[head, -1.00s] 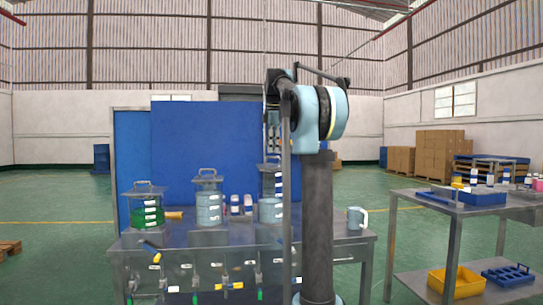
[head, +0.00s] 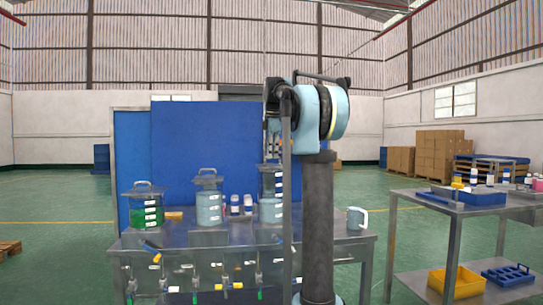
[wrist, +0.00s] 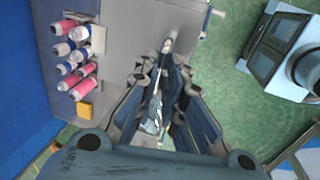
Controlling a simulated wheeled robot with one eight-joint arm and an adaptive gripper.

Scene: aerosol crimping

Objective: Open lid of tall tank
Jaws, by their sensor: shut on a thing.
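The tall tank (head: 268,185) stands at the right of a row of tanks on the metal bench in the head view. It is clear with white labels and partly hidden by my arm. Its lid (head: 267,166) shows at the top; I cannot tell whether it is seated or slightly raised. My gripper (head: 273,135) is directly above it, mostly behind my arm link. In the wrist view the fingers (wrist: 158,112) are close together around a thin, pale grey piece, which looks like the lid handle; its outline is blurred.
A tank with green liquid (head: 146,215) and a pale blue tank (head: 209,206) stand to the left. Small bottles (head: 240,205) sit between tanks. A side table (head: 455,207) stands right, with open floor between.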

